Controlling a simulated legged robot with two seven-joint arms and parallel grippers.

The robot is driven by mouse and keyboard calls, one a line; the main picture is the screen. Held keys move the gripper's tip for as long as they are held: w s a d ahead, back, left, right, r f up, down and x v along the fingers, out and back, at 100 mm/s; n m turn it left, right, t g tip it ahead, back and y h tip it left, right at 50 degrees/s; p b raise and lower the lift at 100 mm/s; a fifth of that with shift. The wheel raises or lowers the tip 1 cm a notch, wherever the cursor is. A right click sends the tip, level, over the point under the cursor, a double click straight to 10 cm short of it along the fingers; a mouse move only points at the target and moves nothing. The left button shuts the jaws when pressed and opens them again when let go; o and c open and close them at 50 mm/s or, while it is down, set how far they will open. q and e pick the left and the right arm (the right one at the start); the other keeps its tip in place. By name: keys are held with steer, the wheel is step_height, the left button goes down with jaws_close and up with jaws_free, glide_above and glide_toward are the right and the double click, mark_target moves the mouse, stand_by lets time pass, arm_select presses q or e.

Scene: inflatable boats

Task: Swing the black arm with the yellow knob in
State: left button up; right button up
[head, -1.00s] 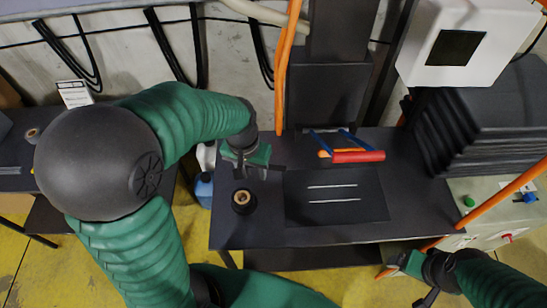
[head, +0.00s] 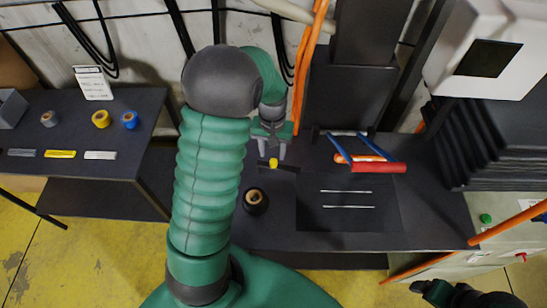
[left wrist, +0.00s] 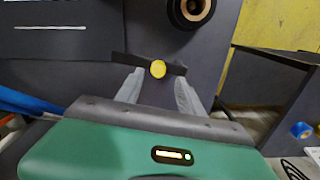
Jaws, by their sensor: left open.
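The black arm (head: 288,168) is a thin flat bar with a round yellow knob (head: 273,162), above the dark bench near its back left. In the left wrist view the black arm (left wrist: 176,69) lies crosswise past the fingertips, with the yellow knob (left wrist: 158,69) between them. My left gripper (head: 272,152) is open, its two fingers apart on either side of the knob. It also shows in the left wrist view (left wrist: 157,88). Whether a finger touches the bar, I cannot tell. My right gripper (head: 425,288) is at the lower right, partly seen, away from the arm.
A tape roll (head: 256,201) stands in front of the black arm. A red roller (head: 378,168) with blue bars lies to the right, behind a black mat (head: 345,215) with two white lines. Orange pipes (head: 510,222) and a control box are at right. A side table (head: 130,180) holds rolls.

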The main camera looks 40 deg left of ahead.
mark_target(274, 161)
arm_select(q)
step_height(274, 161, down, 3)
steer(key=shift+a+f, duration=0.1)
steer(key=shift+s+f, duration=0.1)
steer(key=shift+f, duration=0.2)
steer(key=shift+d, duration=0.7)
steer(key=c, duration=0.4)
steer(key=shift+a, duration=0.45)
jaws_close()
steer(key=shift+d, duration=0.1)
